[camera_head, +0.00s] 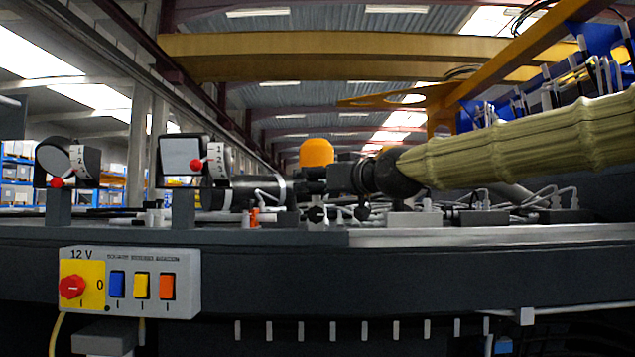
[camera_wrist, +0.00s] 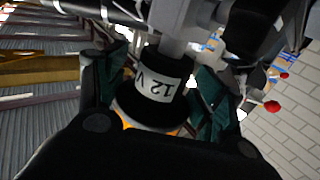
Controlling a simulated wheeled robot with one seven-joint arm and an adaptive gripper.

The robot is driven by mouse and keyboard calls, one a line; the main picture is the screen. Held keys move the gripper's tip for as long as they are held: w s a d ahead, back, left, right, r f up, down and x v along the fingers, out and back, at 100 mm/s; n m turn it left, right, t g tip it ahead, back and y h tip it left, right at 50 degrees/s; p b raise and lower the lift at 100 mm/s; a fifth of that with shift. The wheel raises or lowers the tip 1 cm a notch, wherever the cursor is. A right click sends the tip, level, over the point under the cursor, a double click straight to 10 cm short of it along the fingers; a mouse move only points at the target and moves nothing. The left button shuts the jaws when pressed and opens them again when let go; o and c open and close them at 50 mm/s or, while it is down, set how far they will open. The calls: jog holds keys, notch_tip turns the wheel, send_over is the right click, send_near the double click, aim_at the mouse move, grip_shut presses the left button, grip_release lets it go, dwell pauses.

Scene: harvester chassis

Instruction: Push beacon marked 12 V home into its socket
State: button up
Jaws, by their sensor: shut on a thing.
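The beacon has an orange dome (camera_head: 317,152) that stands upright above my gripper (camera_head: 316,180) in the head view. In the wrist view the beacon's black base (camera_wrist: 155,88) carries a white label reading 12 V, with a little of the orange dome below it. My gripper (camera_wrist: 158,105) is shut on the beacon, with a dark green finger on each side. A grey post (camera_wrist: 174,45) lines up with the end of the black base. I cannot tell how deep the beacon sits, because the joint is partly hidden.
A control box (camera_head: 130,283) with a red knob, also marked 12 V, is on the front rail (camera_head: 420,275). Two dark lamp-like units (camera_head: 190,158) (camera_head: 68,163) stand at left. Cables and fittings (camera_head: 480,213) crowd the deck under my arm. Open air lies above the dome.

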jog(key=shift+f+b, duration=0.35)
jog(key=shift+f, duration=0.2)
jog(key=o, duration=1.5)
jog(key=shift+c, duration=0.2)
jog(key=shift+s+d, duration=0.1)
jog(key=v, duration=0.7)
jog(key=shift+d, duration=0.15)
jog(key=shift+s, duration=0.1)
